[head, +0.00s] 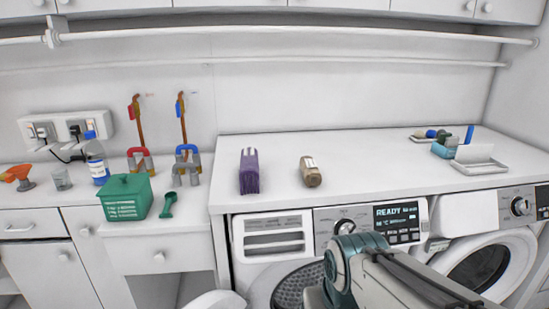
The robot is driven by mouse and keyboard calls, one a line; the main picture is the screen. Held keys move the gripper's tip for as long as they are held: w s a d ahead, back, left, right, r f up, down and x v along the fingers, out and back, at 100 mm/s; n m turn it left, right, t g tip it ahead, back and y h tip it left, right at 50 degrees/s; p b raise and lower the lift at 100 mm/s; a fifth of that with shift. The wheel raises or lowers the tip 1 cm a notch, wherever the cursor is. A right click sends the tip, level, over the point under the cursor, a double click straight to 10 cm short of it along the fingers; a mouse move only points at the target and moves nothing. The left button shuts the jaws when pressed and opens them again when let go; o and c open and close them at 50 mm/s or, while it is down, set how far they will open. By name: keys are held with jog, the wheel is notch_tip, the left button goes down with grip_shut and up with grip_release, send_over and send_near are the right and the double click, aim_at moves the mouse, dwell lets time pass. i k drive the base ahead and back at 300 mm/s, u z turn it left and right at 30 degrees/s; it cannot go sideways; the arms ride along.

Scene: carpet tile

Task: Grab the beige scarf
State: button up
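A small beige-brown rolled bundle (311,176) with a pale patch at its upper end lies on the white counter above the washing machines; it looks like the beige scarf. A similar purple bundle (249,175) lies to its left, with clear counter between them. Part of my arm shows at the bottom, in front of the machines. My gripper is not in view, so I cannot see whether it is open or shut.
The white counter (390,155) around the bundle is mostly bare. Trays and small blue items (444,150) stand at the far right. A green box (126,197), green scoop (168,204) and bottle (97,160) stand on the lower left counter. A rail (300,30) crosses above.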

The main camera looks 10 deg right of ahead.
aim_at(311, 176)
jog(key=k, duration=0.65)
jog(key=z, duration=0.4)
jog(key=i, duration=1.45)
jog(key=u, duration=0.4)
